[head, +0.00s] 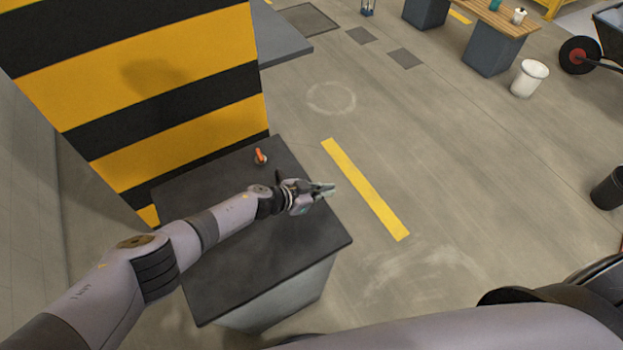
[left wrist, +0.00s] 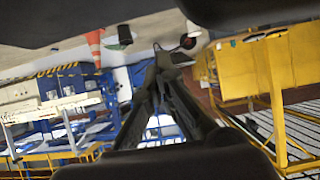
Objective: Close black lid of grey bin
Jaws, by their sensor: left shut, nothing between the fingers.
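The grey bin (head: 285,292) stands below my left arm in the head view. Its black lid (head: 255,265) lies flat across the top, and I see no gap along the front edge. My left gripper (head: 328,189) is shut and empty, above the right edge of the lid. It also shows shut in the left wrist view (left wrist: 160,52). My left forearm hides part of the lid. The bin and lid cannot be made out in the left wrist view. My right gripper is not in view.
A small orange object (head: 260,156) sits at the lid's back edge. A yellow-and-black striped block (head: 150,75) stands behind the bin. Open floor with a yellow line (head: 365,190) lies to the right. A white bucket (head: 529,78) and a bench (head: 500,17) stand farther off.

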